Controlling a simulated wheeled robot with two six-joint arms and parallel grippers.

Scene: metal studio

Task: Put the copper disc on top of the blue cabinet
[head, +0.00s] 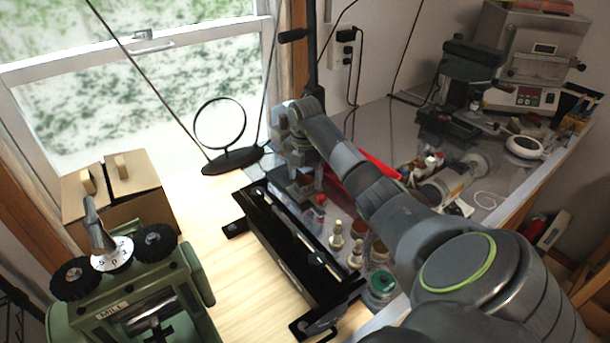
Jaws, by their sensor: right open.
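My right arm comes in from the lower right and bends down over the bench. Its gripper (303,188) hangs open, pointing down beside the black rail frame. I cannot make out a copper disc; small items below and behind the gripper are partly hidden by my arm. No blue cabinet can be made out in the head view. My left gripper is not in view.
A black rail frame (290,245) lies across the bench. A green mill (150,300), a cardboard box (120,190) and a round magnifier (220,123) stand left. Small bottles (336,238) crowd the right; a grey oven (530,55) stands behind. Pale wood is clear at left centre.

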